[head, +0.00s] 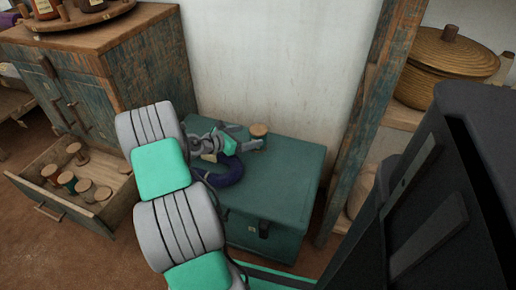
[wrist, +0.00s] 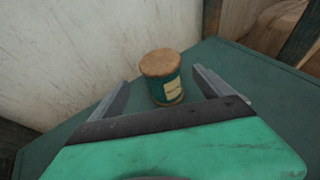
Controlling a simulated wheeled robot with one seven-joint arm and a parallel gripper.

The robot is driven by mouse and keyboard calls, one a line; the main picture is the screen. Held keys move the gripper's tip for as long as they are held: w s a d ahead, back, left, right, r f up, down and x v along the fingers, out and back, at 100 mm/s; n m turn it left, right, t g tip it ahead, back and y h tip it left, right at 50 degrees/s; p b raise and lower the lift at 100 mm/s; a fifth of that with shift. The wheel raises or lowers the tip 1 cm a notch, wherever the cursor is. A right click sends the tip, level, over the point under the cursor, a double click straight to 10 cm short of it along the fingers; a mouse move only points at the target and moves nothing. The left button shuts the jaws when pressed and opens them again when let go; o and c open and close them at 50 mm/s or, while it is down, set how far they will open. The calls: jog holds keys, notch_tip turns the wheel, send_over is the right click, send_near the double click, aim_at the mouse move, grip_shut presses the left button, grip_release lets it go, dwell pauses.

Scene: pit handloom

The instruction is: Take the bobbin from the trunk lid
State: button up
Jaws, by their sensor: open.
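The bobbin (head: 259,132) stands upright on the green trunk lid (head: 296,160), near the wall. In the wrist view the bobbin (wrist: 163,78) has a wooden top, a dark green body and a pale label. My gripper (head: 246,139) is just to the left of it in the head view, low over the lid. In the wrist view my gripper (wrist: 160,85) is open, with one finger on each side of the bobbin. I cannot tell whether either finger touches it. The lid (wrist: 245,70) also shows around the bobbin in the wrist view.
A wooden cabinet (head: 150,60) stands at the left, its open drawer (head: 105,215) holding several bobbins. A dark blue ring-like thing (head: 226,175) lies on or above the lid near my arm. A wooden post (head: 375,120) and a shelf with a lidded basket (head: 440,75) are at right.

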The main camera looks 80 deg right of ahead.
aim_at(258, 134)
jog(key=b+x, duration=0.2)
jog(key=x, duration=0.3)
jog(key=shift+s+f+b, duration=0.3)
jog(key=shift+b, duration=0.1)
jog(key=shift+s+d, duration=0.15)
jog(key=shift+d, duration=0.2)
jog(key=shift+c, duration=0.3)
jog(key=c, duration=1.5)
